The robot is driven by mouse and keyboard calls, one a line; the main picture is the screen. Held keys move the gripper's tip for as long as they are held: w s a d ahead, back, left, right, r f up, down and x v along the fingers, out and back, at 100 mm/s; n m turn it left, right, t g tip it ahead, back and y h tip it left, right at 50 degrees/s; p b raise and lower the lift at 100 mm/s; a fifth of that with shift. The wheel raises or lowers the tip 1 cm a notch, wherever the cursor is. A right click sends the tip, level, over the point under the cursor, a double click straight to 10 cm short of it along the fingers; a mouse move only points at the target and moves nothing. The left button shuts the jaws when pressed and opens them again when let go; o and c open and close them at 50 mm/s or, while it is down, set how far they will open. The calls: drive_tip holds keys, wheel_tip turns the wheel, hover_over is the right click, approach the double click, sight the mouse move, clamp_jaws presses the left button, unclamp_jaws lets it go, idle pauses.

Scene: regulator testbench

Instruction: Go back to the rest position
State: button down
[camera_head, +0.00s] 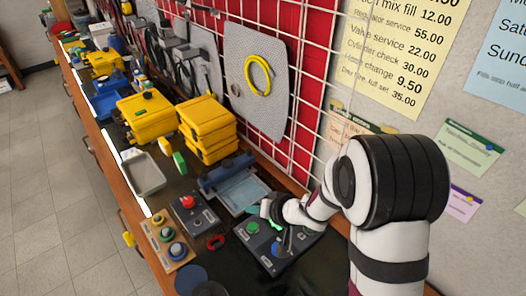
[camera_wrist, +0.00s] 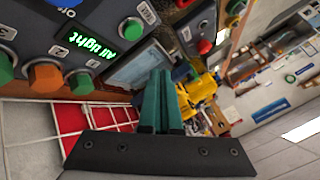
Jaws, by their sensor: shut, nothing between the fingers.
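My gripper (camera_wrist: 160,88) has two teal fingers, pressed together with nothing between them. In the head view my white arm reaches in from the right, and its end is over the dark control panel (camera_head: 293,262) at the front of the bench. In the wrist view the panel fills the upper left, tilted. The fingertips appear apart from the panel.
A button box with a red button (camera_head: 188,202), a wooden box with coloured buttons (camera_head: 168,243) and a grey tray (camera_head: 145,175) stand left of the panel. Yellow cases (camera_head: 207,125) stand farther back. A red wall grid (camera_head: 300,100) borders the bench. The floor (camera_head: 50,200) at left is clear.

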drive_tip(key=w+d+r+m+t+h, duration=0.15)
drive_tip(key=d+r+h, duration=0.25)
drive_tip(key=d, duration=0.4)
drive_tip(key=s+d+r+m+g+h, duration=0.35)
drive_tip(key=s+d+r+h, duration=0.2)
drive_tip(key=s+d, duration=0.6)
drive_tip(key=s+a+r+m+g+y, duration=0.1)
drive_tip(key=s+a+g+y, duration=0.1)
drive_tip(key=s, duration=0.7)
drive_tip(key=s+a+r+g+y, duration=0.1)
drive_tip(key=s+a, duration=0.3)
drive_tip(key=s, duration=0.6)
drive_tip(key=shift+s+a+r+m+g+y, duration=0.25)
drive_tip(key=shift+m+g+y, duration=0.15)
drive_tip(key=shift+g+y, duration=0.25)
drive_tip(key=shift+w, duration=0.1)
